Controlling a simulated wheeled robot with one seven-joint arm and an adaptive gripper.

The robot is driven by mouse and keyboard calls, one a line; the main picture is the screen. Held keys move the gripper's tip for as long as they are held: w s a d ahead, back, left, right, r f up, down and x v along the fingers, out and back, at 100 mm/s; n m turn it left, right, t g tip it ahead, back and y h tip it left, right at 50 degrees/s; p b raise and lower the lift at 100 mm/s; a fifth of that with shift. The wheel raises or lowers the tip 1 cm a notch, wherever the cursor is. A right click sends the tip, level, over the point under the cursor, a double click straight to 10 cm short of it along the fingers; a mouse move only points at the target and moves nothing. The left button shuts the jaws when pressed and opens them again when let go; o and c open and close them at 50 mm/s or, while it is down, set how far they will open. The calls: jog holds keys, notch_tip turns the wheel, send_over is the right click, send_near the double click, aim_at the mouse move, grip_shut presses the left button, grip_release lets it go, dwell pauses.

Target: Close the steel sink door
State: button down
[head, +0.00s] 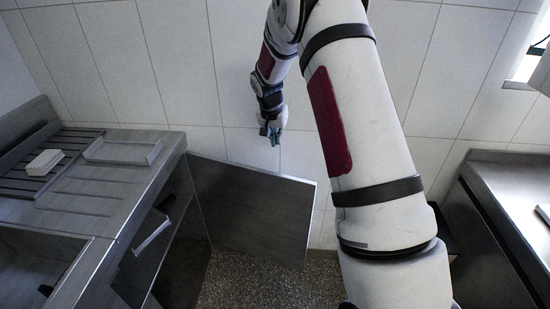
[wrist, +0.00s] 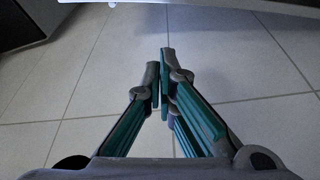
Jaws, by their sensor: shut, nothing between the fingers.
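The steel sink door (head: 255,207) hangs open from the steel sink unit (head: 150,180) at the left of the head view, sticking out to the right. My gripper (head: 274,136) is shut and empty, beyond the door's top edge in the picture. Contact between gripper and door does not show.
A white block (head: 44,162) and a shallow tray (head: 122,151) lie on the sink top. Another steel counter (head: 515,195) stands at the right. A tiled wall (head: 170,65) is behind, and speckled floor (head: 260,285) shows below the door.

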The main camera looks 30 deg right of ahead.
jog(key=w+d+x, duration=0.1)
jog(key=x, duration=1.3)
jog(key=shift+s+a+r+p, duration=0.25)
jog(key=shift+s+a+p, duration=0.15)
jog(key=shift+s+a, duration=0.45)
jog(key=shift+s+a+r+p, duration=0.2)
jog(key=shift+s+a+p, duration=0.2)
jog(key=shift+s+a, duration=0.4)
jog(key=shift+w, duration=0.1)
jog(key=shift+a, duration=0.1)
